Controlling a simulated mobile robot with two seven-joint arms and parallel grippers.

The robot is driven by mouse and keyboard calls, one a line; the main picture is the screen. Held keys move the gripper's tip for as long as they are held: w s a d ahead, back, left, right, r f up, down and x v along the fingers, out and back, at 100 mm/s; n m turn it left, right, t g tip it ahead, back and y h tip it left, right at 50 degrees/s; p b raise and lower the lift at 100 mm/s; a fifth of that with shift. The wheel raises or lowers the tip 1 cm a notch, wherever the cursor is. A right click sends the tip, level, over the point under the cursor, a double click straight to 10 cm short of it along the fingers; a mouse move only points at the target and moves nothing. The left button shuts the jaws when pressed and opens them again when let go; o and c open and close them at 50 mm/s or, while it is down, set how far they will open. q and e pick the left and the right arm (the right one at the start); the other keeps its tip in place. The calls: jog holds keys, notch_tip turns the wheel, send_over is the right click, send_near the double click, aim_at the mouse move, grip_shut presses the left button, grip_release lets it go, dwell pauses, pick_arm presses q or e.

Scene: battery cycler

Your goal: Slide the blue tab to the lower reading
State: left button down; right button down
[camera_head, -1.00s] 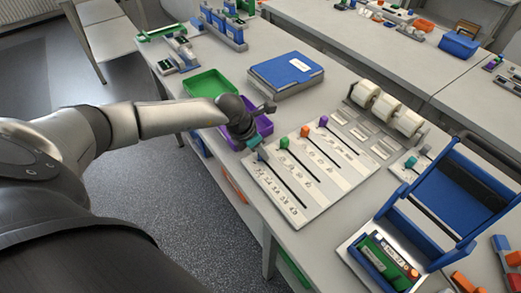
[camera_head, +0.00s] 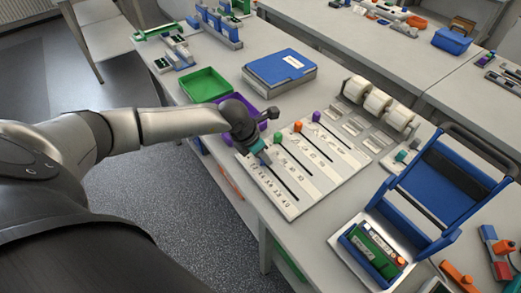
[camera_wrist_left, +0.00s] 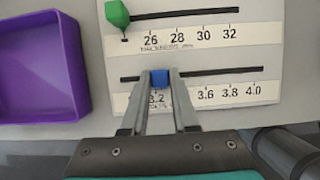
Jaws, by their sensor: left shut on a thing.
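The blue tab (camera_wrist_left: 160,78) stands in the lower slot of the slider board (camera_wrist_left: 268,42) in the left wrist view, just above the 3.2 mark. The slot runs left and right of it, with 3.6, 3.8 and 4.0 to the right; my fingers hide other marks. My left gripper (camera_wrist_left: 160,82) is shut on the blue tab, one finger on each side. In the head view my left gripper (camera_head: 263,158) is at the near left end of the slider board (camera_head: 325,172) and hides most of the tab. My right gripper is not in view.
A green tab (camera_wrist_left: 117,13) is in the neighbouring slot; orange (camera_head: 298,126) and purple (camera_head: 316,117) tabs stand beyond. A purple tray (camera_wrist_left: 40,65) lies left of the board. A blue-framed device (camera_head: 440,190) stands to the right.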

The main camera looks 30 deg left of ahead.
pick_arm(q)
jog(key=shift+w+a, duration=0.15)
jog(key=shift+a, duration=0.2)
jog(key=c, duration=1.1)
grip_release()
jog(key=shift+a, duration=0.15)
jog(key=o, duration=0.4)
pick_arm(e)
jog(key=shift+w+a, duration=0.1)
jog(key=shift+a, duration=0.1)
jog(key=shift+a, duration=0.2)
pick_arm(q)
jog(key=v, duration=1.5)
jog(key=shift+r, duration=0.1)
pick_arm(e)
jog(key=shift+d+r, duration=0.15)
